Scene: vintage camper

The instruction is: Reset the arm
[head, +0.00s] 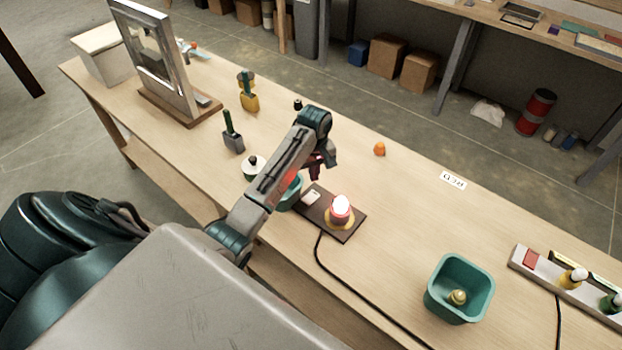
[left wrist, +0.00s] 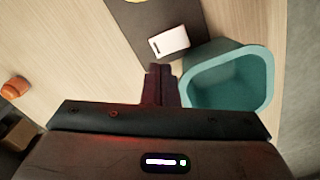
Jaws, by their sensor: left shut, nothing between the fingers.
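My left arm reaches in over the table from the left in the head view. Its gripper (head: 316,168) hangs above the table, partly hidden by the arm. In the left wrist view the gripper's fingers (left wrist: 160,72) are together with nothing between them. They are close to a teal bin (left wrist: 232,82) and a dark board with a white switch (left wrist: 169,41). In the head view that bin (head: 291,194) is partly hidden behind my arm. My right gripper is in neither view.
The dark board (head: 348,231) carries a glowing bulb (head: 341,206); its cable runs along the table. Another teal bin (head: 456,317) holds a small yellowish item. An orange object (head: 379,149) lies beyond the gripper.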

